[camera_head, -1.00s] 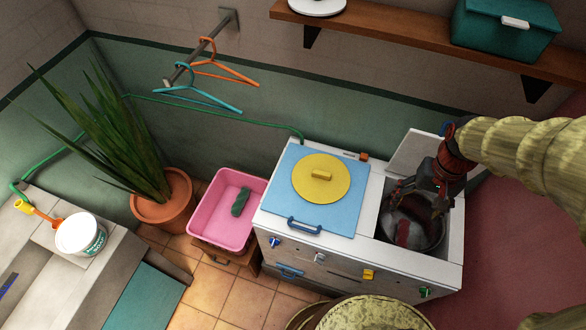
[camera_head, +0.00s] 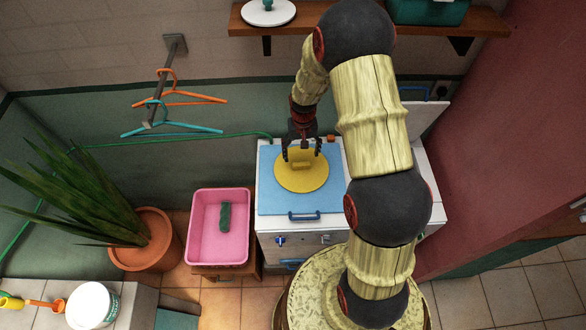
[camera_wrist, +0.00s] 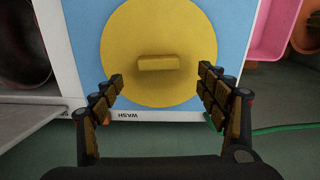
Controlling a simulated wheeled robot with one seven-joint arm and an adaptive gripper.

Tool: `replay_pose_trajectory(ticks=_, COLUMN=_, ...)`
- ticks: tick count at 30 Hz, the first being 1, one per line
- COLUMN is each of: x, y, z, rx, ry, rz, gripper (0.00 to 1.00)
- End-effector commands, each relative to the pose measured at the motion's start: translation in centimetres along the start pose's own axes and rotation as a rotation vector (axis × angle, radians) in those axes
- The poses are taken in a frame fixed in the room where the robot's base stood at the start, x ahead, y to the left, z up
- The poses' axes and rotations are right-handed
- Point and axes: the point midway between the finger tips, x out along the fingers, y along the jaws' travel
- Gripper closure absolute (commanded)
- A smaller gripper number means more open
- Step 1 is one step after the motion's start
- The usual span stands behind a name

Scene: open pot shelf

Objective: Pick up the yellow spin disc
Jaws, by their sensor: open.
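The yellow spin disc (camera_head: 302,176) lies flat on the blue lid (camera_head: 268,200) of the white washing machine. It has a small raised bar handle on top. In the wrist view the disc (camera_wrist: 148,30) fills the upper middle, and its handle (camera_wrist: 158,63) lies crosswise ahead of my fingers. My gripper (camera_head: 303,155) is above the back part of the disc, with its fingers apart. In the wrist view my open gripper (camera_wrist: 160,84) has one finger to each side of the handle, and nothing is between them. I cannot tell the exact height above the disc.
A pink tub (camera_head: 203,255) with a dark green item (camera_head: 225,216) stands left of the machine. A potted plant (camera_head: 150,240) is further left. Hangers (camera_head: 180,98) and a shelf (camera_head: 350,25) are on the back wall. The machine's raised tub cover (camera_head: 425,118) is at right.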

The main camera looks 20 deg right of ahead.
Motion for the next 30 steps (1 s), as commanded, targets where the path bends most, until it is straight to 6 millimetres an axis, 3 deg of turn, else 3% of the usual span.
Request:
replay_pose_trajectory(ticks=11, x=3.5, y=0.1, z=0.2, rx=0.001, ry=-0.004, rz=0.0, gripper=0.26)
replay_pose_trajectory(ticks=18, x=6.8, y=0.2, z=0.2, rx=0.0, ry=-0.002, rz=0.0, gripper=0.26)
replay_pose_trajectory(ticks=26, x=7.3, y=0.2, z=0.2, rx=0.0, ry=-0.001, rz=0.0, gripper=0.26)
replay_pose_trajectory(ticks=30, x=7.3, y=0.2, z=0.2, rx=0.0, ry=-0.001, rz=0.0, gripper=0.33)
